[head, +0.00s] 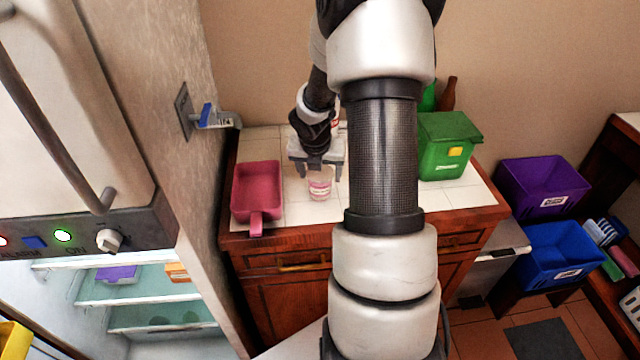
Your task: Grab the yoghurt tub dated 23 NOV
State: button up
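A small white and pink tub (320,188) stands on the white tiled counter; its print is too small to read, so I cannot tell its date. My gripper (320,173) points down at the tub, with its fingers spread to the left and right of the tub's upper part. The gripper looks open, and I cannot tell whether the fingers are around the tub or just behind it. Another red and white item (336,122) shows partly behind my arm; most of it is hidden.
A pink scoop-like tray (256,190) lies left of the tub. A green bin (447,146) and a dark brown bottle (447,94) stand on the right. An open fridge (150,290) is at the left. Purple (544,184) and blue (562,250) crates stand right of the counter.

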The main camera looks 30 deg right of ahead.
jog(key=c, duration=0.8)
jog(key=shift+r, duration=0.1)
